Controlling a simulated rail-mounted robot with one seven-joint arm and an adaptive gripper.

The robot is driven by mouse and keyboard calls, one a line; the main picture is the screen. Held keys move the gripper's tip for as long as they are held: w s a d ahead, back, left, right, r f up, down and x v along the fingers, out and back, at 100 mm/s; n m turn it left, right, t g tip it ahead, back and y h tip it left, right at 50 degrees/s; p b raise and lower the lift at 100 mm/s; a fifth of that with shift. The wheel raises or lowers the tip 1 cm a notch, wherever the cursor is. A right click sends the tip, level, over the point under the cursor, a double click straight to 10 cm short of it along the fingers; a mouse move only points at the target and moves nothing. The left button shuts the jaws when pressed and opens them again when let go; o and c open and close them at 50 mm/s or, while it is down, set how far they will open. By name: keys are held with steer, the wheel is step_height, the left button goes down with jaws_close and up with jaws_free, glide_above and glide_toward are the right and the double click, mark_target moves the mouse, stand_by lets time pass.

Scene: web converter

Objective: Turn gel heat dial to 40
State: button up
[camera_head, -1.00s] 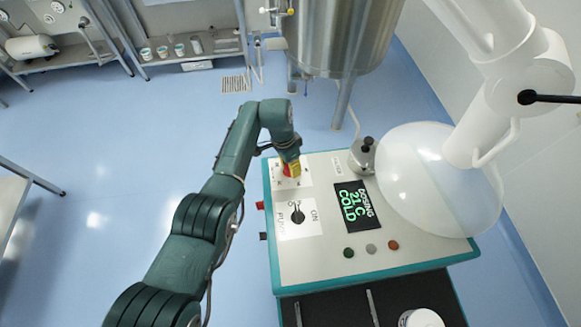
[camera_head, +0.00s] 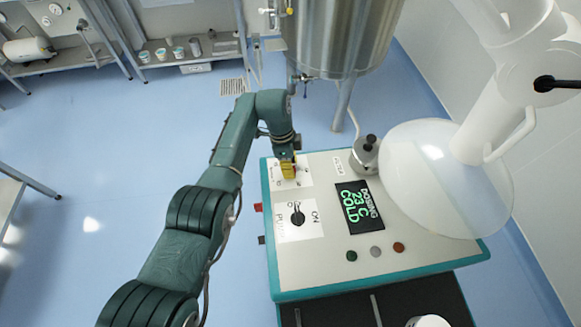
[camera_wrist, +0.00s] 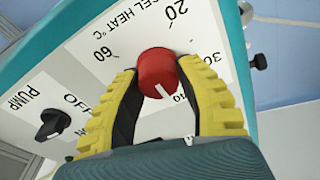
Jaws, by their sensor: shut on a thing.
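The red gel heat dial (camera_wrist: 157,72) sits on a white label plate of the machine's top panel. My gripper (camera_wrist: 158,82) is shut on it, with a ribbed yellow finger on each side. The dial's white pointer mark shows at its lower edge in the wrist view, beside a partly hidden number. The 20, 30 and 60 markings are readable around it. In the head view my gripper (camera_head: 288,170) covers the dial. The display (camera_head: 358,207) reads dosing, 23 C, COLD.
A black pump switch (camera_head: 297,218) is on the panel near the dial; it also shows in the wrist view (camera_wrist: 52,125). Several round buttons (camera_head: 375,251) line the panel's front. A translucent white dome (camera_head: 440,180) stands at the right, with a steel tank (camera_head: 335,35) behind.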

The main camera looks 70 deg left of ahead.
steer(key=shift+s+f, duration=0.1)
steer(key=shift+f, duration=0.1)
steer(key=o, duration=1.2)
steer(key=shift+d, duration=0.1)
steer(key=shift+r, duration=0.15)
steer(key=w+v, duration=0.1)
steer(key=v, duration=1.1)
steer(key=shift+s, duration=0.45)
